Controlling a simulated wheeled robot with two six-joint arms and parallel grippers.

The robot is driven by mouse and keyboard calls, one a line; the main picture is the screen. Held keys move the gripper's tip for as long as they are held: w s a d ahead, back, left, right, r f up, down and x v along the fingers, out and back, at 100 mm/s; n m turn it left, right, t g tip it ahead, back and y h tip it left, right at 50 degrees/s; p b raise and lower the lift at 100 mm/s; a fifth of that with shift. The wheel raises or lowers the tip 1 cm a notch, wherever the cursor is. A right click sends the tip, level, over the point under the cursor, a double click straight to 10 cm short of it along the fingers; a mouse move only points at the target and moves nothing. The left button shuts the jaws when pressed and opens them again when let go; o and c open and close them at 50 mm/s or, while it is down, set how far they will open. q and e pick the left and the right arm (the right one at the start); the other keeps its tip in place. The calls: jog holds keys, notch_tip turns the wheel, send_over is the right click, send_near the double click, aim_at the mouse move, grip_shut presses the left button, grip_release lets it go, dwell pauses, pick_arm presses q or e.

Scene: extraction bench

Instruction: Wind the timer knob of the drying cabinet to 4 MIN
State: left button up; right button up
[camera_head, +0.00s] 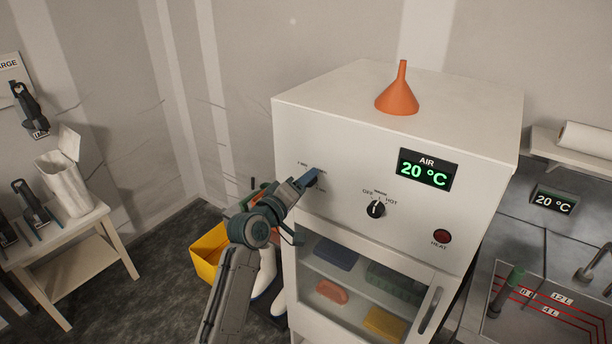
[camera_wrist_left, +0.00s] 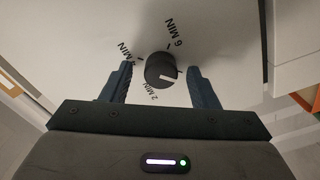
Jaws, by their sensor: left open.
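The drying cabinet (camera_head: 350,135) is a white box with a timer knob on the left of its front panel. In the left wrist view the timer knob (camera_wrist_left: 161,70) is black and round, with a white pointer line pointing to the lower right of the picture. Labels 2 MIN, 6 MIN and a partly covered MIN label stand around it. My left gripper (camera_head: 306,181) is at the panel, hiding the knob in the head view. Its blue fingers (camera_wrist_left: 160,67) are open, one on each side of the knob, with gaps visible. My right gripper is not in view.
The panel also carries an OFF/HOT knob (camera_head: 376,209), a red HEAT button (camera_head: 442,236) and an AIR display (camera_head: 428,169) reading 20 °C. An orange funnel (camera_head: 398,95) stands on top. The cabinet's lower opening holds several coloured items. A yellow bin (camera_head: 206,255) is at lower left.

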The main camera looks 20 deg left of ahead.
pick_arm(q)
jog(key=shift+n, duration=3.2)
